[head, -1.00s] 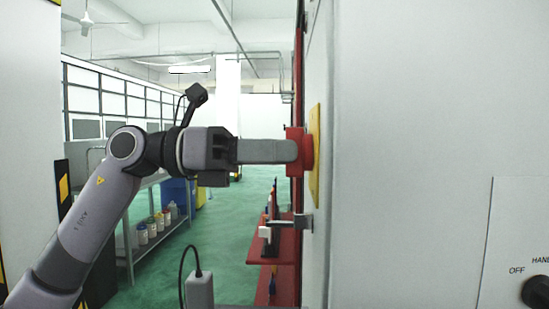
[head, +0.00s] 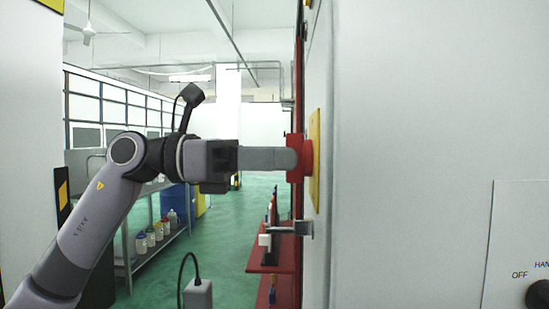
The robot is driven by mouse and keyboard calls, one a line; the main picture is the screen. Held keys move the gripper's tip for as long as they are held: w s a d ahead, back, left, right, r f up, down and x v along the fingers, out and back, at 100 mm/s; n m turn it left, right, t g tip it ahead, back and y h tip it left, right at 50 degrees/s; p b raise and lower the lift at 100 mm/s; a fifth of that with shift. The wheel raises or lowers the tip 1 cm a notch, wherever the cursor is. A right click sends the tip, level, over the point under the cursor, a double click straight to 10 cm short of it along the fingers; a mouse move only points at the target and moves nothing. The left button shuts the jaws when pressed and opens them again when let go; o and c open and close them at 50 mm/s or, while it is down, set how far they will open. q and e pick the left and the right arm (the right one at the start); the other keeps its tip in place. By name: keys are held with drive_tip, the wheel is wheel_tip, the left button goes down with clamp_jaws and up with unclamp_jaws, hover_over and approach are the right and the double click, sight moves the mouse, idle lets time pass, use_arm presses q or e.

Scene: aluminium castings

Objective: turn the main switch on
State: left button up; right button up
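The main switch (head: 311,158) is a red rotary knob on a yellow plate (head: 315,125), fixed to the side of the pale grey cabinet and seen edge-on. My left gripper (head: 294,159) reaches it from the left, level. Its near finger lies across the red handle, with red showing above and below it. The gripper appears shut on the handle; its far finger is hidden behind the near one. The switch's face and its markings are turned away from this view. My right gripper is not in view.
The grey cabinet (head: 420,130) fills the right side, with a black selector knob (head: 540,294) marked OFF at lower right. A metal latch (head: 303,228) sticks out below the switch. Red shelves (head: 272,262) stand behind. The green floor (head: 235,235) is open between them and the workbench.

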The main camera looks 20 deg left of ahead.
use_arm(q)
drive_tip(key=o, duration=0.4)
drive_tip(key=shift+c, duration=0.2)
drive_tip(key=b+v, duration=0.1)
drive_tip(key=v, duration=0.6)
drive_tip(key=shift+a, duration=0.15)
